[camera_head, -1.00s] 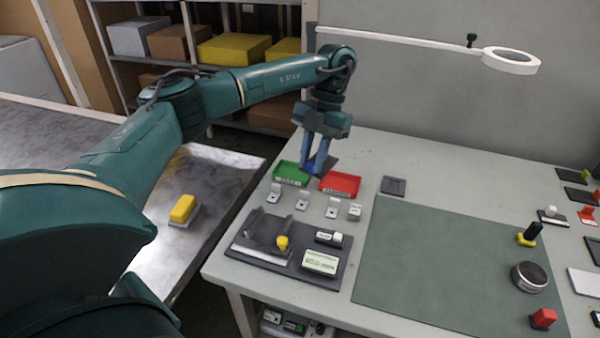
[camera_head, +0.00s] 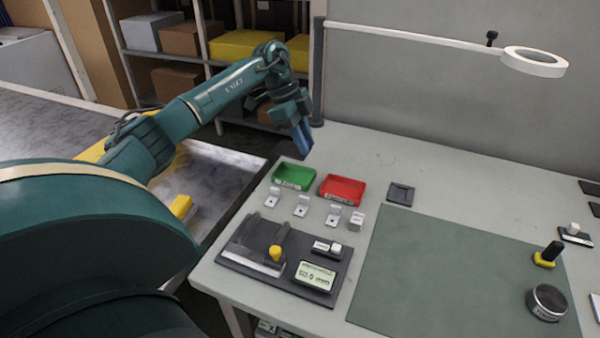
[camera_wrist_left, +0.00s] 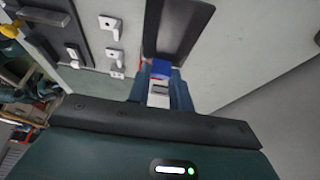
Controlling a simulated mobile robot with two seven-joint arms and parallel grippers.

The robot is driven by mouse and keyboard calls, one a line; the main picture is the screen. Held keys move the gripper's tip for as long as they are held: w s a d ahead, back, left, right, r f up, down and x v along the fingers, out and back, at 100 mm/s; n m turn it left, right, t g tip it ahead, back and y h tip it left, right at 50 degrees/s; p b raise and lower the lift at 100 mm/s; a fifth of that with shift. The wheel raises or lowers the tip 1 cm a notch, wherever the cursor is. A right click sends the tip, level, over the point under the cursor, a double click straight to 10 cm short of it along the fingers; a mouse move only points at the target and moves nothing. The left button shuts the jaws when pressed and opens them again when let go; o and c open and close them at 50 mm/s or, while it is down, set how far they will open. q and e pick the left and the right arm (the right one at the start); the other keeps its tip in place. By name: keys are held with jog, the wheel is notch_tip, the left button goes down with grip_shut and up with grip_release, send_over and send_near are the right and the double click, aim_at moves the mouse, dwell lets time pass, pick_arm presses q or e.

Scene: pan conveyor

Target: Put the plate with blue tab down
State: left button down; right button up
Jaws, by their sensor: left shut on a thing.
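The plate reaches out past the fingertips, off the top of that picture. In the head view the plate is mostly hidden behind the gripper, and its tilt cannot be told. My right gripper is not in view.
A green tray (camera_head: 294,178) and a red tray (camera_head: 341,190) stand on the bench, with small brackets before them. A dark square pad (camera_head: 400,194) lies right of them. A metal-topped surface (camera_head: 215,180) with a yellow block (camera_head: 181,206) is at left. The bench behind the mat is clear.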

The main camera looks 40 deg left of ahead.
aim_at(286, 147)
pick_arm(q)
notch_tip(286, 147, down, 8)
jog(key=shift+f, duration=0.1)
dwell(0.4)
jog(key=c, duration=1.5)
grip_release()
jog(key=shift+c, duration=0.2)
jog(key=v, duration=1.2)
